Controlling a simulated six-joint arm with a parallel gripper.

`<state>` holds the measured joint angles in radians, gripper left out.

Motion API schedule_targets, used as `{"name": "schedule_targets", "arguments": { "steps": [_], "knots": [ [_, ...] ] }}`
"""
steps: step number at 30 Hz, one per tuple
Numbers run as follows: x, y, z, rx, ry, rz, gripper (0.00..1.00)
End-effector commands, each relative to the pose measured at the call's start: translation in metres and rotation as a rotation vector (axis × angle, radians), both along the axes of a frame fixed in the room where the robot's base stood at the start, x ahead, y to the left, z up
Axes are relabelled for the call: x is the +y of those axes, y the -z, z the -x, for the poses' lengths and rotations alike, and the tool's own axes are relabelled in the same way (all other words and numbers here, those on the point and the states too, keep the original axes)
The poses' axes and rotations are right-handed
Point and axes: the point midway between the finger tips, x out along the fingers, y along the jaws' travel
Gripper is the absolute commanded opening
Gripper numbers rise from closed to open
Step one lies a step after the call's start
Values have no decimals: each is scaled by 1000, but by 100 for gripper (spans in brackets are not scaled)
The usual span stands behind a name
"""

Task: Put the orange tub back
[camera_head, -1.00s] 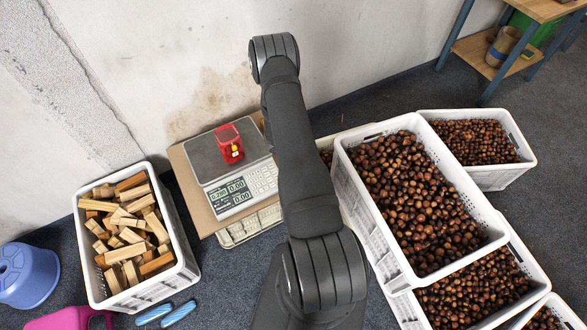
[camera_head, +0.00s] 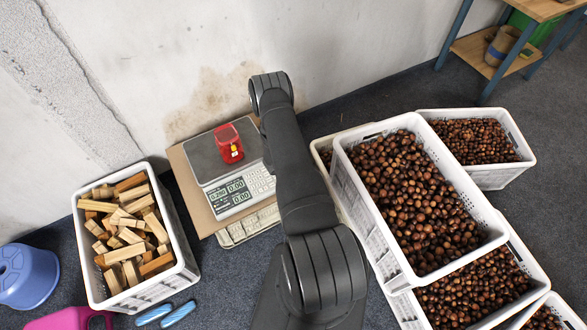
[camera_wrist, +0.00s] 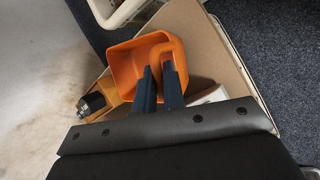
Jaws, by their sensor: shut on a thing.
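The orange tub (camera_wrist: 124,66) shows in the wrist view, scoop-shaped and open-topped, with a rounded handle-like part on its right side. My gripper (camera_wrist: 158,72) is shut on the orange tub at that right side; its two dark blue fingers reach up to it. Whether the tub touches the brown board under it, I cannot tell. In the head view, my arm hides the gripper and the tub. A red bag (camera_head: 229,144) stands on the scale (camera_head: 234,168), left of my arm.
A brown board (camera_wrist: 205,45) lies beneath the tub. A black-capped object (camera_wrist: 93,102) is close at its left. A crate of wood pieces (camera_head: 184,240) stands at left. Chestnut crates (camera_head: 345,185) crowd the right. A pale wall (camera_head: 190,50) rises behind.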

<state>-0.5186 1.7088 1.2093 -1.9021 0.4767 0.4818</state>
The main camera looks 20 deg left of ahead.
Motion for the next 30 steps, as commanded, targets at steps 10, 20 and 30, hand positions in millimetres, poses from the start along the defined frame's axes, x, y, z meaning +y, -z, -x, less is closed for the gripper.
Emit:
{"name": "schedule_targets", "arguments": {
  "steps": [10,20,30],
  "knots": [
    [0,9,0,-1,0,0,0],
    [0,10,0,0,0,0,31],
    [4,-3,6,-1,-2,1,31]
  ]
}}
